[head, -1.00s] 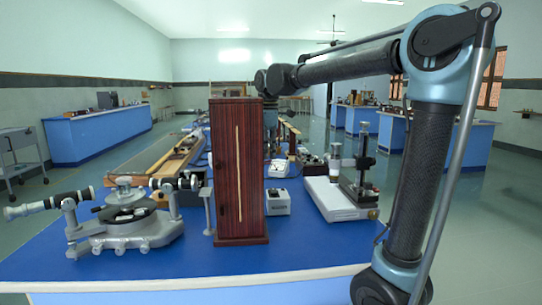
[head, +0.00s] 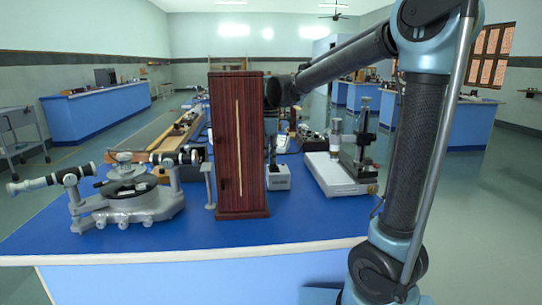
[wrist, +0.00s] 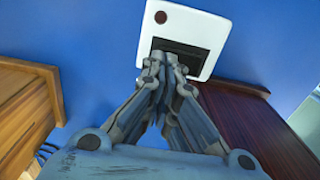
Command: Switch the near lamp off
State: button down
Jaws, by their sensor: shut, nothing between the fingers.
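A small white box (head: 278,177) stands on the blue bench behind the tall dark-red wooden housing (head: 238,145), which has a pale vertical slit. In the wrist view the white box (wrist: 205,25) shows a dark recessed panel (wrist: 188,52) and a round dark-red spot (wrist: 160,17). Which of these is the lamp's switch I cannot tell for sure. My gripper (wrist: 165,68) is shut and empty, with its fingertips at the near edge of the dark panel. Whether they touch it is unclear. In the head view the wooden housing hides most of my gripper.
A grey spectrometer (head: 125,195) stands at the bench's left. A white-based instrument (head: 340,178) stands to the right. The wooden housing also shows close beside my fingers in the wrist view (wrist: 260,125), with a lighter wooden piece (wrist: 25,105) at left. Blue bench top (head: 110,240) is clear in front.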

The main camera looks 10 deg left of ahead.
jog(key=shift+f, duration=0.1)
jog(key=shift+w+f, duration=0.1)
jog(key=shift+f, duration=0.1)
dwell(0.4)
jog(key=shift+s+d+r, duration=0.15)
jog(key=shift+s+r, duration=0.2)
jog(key=shift+s, duration=0.4)
notch_tip(320, 180, up, 14)
jog(key=w, duration=0.2)
jog(key=shift+a, duration=0.25)
jog(key=shift+f, duration=0.1)
jog(key=shift+w, duration=0.1)
